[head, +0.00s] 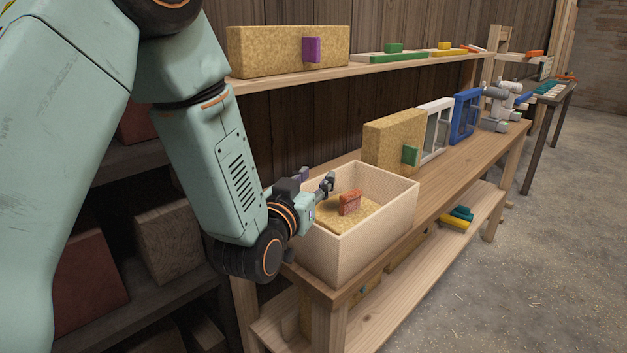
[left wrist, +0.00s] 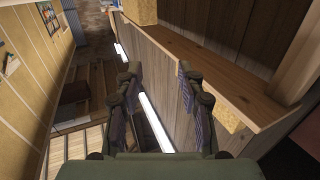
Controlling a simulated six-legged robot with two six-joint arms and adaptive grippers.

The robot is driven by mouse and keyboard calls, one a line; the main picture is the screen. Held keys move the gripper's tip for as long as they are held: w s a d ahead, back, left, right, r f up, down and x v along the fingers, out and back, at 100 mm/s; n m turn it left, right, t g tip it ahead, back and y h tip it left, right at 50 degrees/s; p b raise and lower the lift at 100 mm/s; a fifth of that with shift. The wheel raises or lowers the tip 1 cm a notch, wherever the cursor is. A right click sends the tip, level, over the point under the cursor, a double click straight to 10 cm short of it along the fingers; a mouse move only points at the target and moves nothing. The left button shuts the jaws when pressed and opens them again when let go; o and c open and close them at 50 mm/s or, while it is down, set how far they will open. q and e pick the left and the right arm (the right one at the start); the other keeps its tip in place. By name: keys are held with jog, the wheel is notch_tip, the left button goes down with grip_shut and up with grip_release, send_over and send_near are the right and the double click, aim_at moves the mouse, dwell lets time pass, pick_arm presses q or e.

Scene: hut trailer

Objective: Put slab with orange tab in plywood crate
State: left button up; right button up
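The plywood crate (head: 385,225) stands on the near end of the wooden bench. A tan speckled slab (head: 338,222) lies inside it, low between the walls, with its orange-red tab (head: 349,203) pointing up. The near wall hides part of the slab. My left gripper (head: 316,179) is at the crate's left rim, beside and above the slab, apart from the tab. In the left wrist view its two fingers (left wrist: 160,75) stand wide apart with nothing between them. My right gripper is in neither view.
A slab with a green tab (head: 392,140), a white frame (head: 436,125) and a blue frame (head: 465,113) stand behind the crate. A slab with a purple tab (head: 275,50) stands on the upper shelf (head: 390,66). Open floor (head: 560,240) lies to the right.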

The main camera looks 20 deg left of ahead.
pick_arm(q)
jog(key=shift+w+d, duration=0.1)
jog(key=shift+s+r+p, duration=0.6)
jog(key=shift+s+p, duration=4.3)
jog(key=shift+s, duration=1.2)
jog(key=s+d+f+g+h, duration=0.1)
jog(key=s+f+g, duration=0.3)
jog(key=f, duration=0.5)
jog(key=s+d+f+g, duration=0.1)
jog(key=s+f+g, duration=0.25)
jog(key=f, duration=0.55)
jog(key=s+f+g, duration=0.5)
jog(key=s, duration=0.4)
jog(key=s+f+g, duration=0.5)
jog(key=s, duration=0.5)
jog(key=shift+s+d+f, duration=0.25)
jog(key=shift+f, duration=0.15)
